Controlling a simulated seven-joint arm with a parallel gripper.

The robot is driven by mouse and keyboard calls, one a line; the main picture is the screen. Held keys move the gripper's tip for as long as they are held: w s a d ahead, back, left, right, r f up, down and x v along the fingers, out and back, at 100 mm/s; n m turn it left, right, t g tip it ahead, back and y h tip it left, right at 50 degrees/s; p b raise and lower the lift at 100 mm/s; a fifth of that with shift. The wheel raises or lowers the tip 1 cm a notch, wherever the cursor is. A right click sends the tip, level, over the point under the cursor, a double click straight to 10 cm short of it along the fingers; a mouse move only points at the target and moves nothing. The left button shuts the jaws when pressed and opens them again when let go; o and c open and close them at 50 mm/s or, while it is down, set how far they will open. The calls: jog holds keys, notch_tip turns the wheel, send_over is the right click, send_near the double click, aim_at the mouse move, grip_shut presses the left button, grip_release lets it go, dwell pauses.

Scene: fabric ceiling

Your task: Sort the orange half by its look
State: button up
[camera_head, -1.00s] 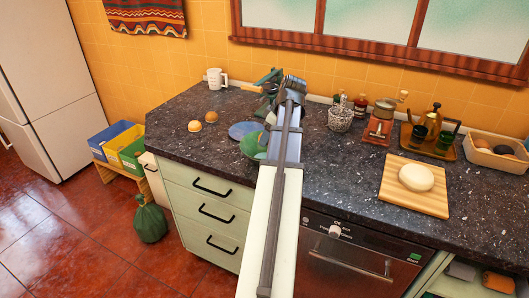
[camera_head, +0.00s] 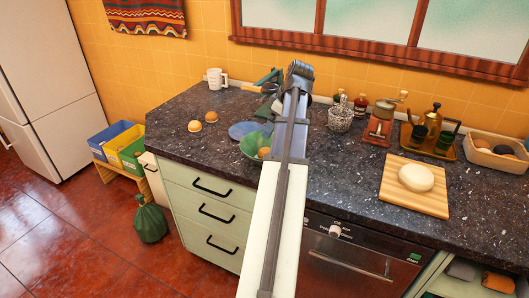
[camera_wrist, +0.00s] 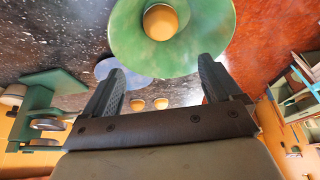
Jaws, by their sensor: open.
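A green bowl (camera_head: 249,147) stands on the dark counter, partly covered by my arm. An orange half (camera_head: 263,152) lies in it; in the wrist view the orange half (camera_wrist: 160,22) sits inside the green bowl (camera_wrist: 205,38). A blue plate (camera_head: 241,129) lies just behind the bowl, and the wrist view shows part of it (camera_wrist: 132,80). Two more orange halves, one (camera_head: 195,126) nearer and one (camera_head: 211,117) farther, lie on the counter to the left. My gripper (camera_wrist: 163,66) is open and empty, apart from the bowl; my arm hides it in the head view.
A white measuring cup (camera_head: 215,77) stands at the back left. A green stand (camera_head: 268,79) is behind the plate. A glass jar (camera_head: 340,118), a grinder (camera_head: 380,121) and a board (camera_head: 413,199) with dough stand to the right.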

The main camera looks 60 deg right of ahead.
jog(key=v, duration=0.9)
jog(key=shift+w, duration=0.1)
dwell(0.3)
